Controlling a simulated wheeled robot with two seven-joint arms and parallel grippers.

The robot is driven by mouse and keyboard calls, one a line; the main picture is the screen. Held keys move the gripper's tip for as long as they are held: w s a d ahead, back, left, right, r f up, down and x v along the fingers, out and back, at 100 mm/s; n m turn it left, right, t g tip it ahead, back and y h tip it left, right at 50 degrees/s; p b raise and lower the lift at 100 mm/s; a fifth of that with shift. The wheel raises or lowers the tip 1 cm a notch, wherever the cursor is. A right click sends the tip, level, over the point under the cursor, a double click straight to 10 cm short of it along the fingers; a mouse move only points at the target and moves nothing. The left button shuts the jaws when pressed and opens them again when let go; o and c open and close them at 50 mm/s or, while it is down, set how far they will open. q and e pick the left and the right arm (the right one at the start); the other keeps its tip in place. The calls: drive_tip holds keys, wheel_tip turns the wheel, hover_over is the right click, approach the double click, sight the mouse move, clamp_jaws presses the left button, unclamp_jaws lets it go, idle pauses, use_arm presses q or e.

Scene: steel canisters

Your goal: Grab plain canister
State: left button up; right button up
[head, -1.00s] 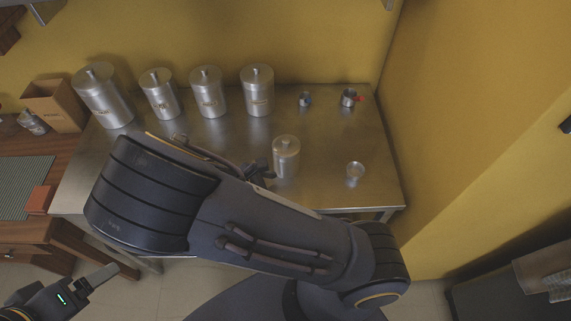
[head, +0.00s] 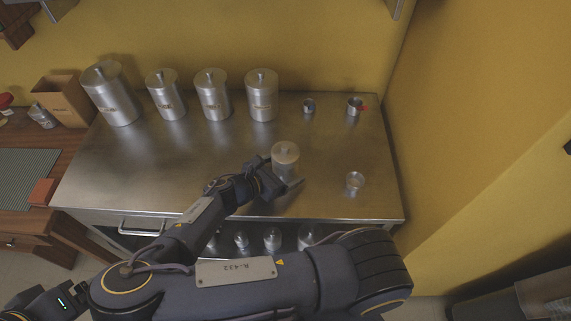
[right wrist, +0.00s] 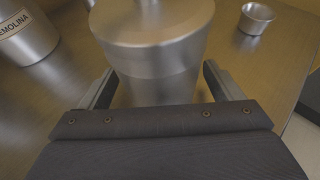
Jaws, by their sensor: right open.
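The plain canister (head: 285,158) is steel with a knobbed lid and no visible label. It stands upright near the middle of the steel table, and also fills the middle of the right wrist view (right wrist: 153,50). My right gripper (head: 280,185) is open at the canister's near side. In the right wrist view its two fingers (right wrist: 158,88) stand on either side of the canister's body, with small gaps visible. Part of the canister's lower body is hidden by the gripper. My left gripper (head: 62,300) is at the bottom left, away from the table; its fingers are not clear.
Several labelled canisters (head: 212,95) stand in a row along the back of the steel table (head: 330,150). Small metal cups (head: 355,181) stand to the right. A wooden box (head: 66,98) is at the left. More metal containers (head: 272,238) sit below the tabletop.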

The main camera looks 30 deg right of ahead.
drive_tip(key=shift+w+d+f, duration=0.1)
drive_tip(key=shift+d+f, duration=0.1)
drive_tip(key=shift+d, duration=0.25)
drive_tip(key=c, duration=1.2)
drive_tip(key=shift+r, duration=0.1)
